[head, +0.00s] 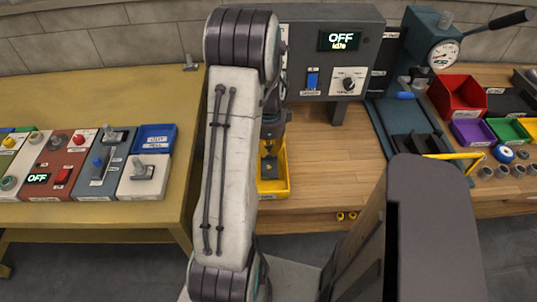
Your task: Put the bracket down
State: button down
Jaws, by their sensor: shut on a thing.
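My gripper (270,150) points down behind my pale arm link, over a yellow bin (280,192) on the wooden bench. It is shut on a small yellowish piece (268,170), which I take to be the bracket. The link hides the left side of the gripper and part of the bin. I cannot tell whether the piece touches the bin floor.
A grey machine with an OFF display (341,40) stands behind the bin. A dark fixture (412,147), a red bin (458,97) and a purple bin (472,132) are to the right. Control boxes (70,165) fill the left table. Bare bench (335,165) lies right of the bin.

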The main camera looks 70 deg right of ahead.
aim_at(269, 158)
jog(key=shift+f, duration=2)
jog(key=shift+f, duration=0.2)
jog(key=c, duration=1.4)
grip_release()
jog(key=shift+r, duration=0.1)
